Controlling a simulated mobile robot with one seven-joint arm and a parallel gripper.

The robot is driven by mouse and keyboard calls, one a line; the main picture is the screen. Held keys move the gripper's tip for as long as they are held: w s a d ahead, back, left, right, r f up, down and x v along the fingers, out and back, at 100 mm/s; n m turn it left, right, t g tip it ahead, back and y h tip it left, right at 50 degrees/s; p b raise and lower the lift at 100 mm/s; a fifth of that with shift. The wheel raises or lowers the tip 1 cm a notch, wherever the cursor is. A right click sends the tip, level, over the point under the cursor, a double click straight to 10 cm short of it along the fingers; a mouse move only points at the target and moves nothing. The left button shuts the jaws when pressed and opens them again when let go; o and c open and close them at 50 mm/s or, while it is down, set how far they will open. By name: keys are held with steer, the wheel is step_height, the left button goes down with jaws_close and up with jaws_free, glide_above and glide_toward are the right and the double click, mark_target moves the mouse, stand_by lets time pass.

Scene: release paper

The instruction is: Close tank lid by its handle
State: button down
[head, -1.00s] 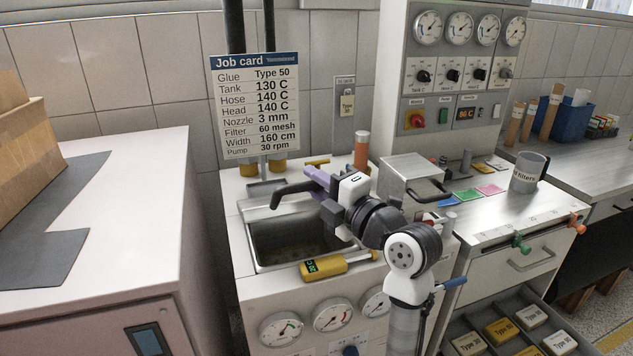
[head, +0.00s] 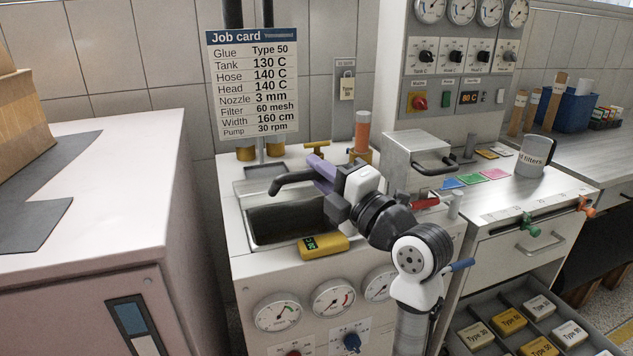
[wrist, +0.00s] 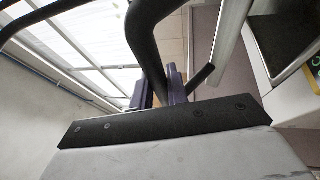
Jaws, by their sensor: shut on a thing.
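The tank (head: 246,232) is a metal-rimmed rectangular opening in the white machine top, dark inside. It is not fully covered. A grey panel (head: 250,187) at its back edge looks like the raised lid; its tilt is hard to judge. A black curved handle (head: 291,179) reaches over the opening. My gripper (head: 322,172) has purple fingers and is shut on this handle, above the tank's back right. In the wrist view, the black handle (wrist: 150,45) passes between my purple fingers (wrist: 161,92). My arm hides the tank's right side.
A yellow thermometer (head: 323,246) lies at the tank's front edge. A metal box (head: 415,150) is to the right. A job card (head: 252,85) hangs behind; a white cabinet (head: 110,190) stands left.

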steer(key=s+f+n+y+b, duration=0.1)
steer(key=f+b, duration=0.3)
steer(key=b, duration=0.3)
steer(key=s+d+f+n+t+y+b, duration=0.1)
steer(key=f+b, duration=0.3)
steer(key=b, duration=0.4)
steer(key=s+f+t+y+b, duration=0.1)
steer(key=s+f+y+b, duration=0.1)
steer(key=f+b, duration=0.3)
steer(key=shift+s+d+n+b, duration=0.2)
steer(key=shift+n+b, duration=0.2)
steer(key=shift+b, duration=1.25)
steer(key=c, duration=1.4)
jaws_free()
steer(key=shift+w, duration=0.1)
steer(key=shift+o, duration=0.2)
steer(key=shift+f, duration=0.1)
steer(key=b+v, duration=0.2)
steer(key=v, duration=1.1)
steer(key=shift+s+d+f+b, duration=0.2)
steer(key=shift+s+d+b, duration=0.05)
steer(key=shift+s+b, duration=0.05)
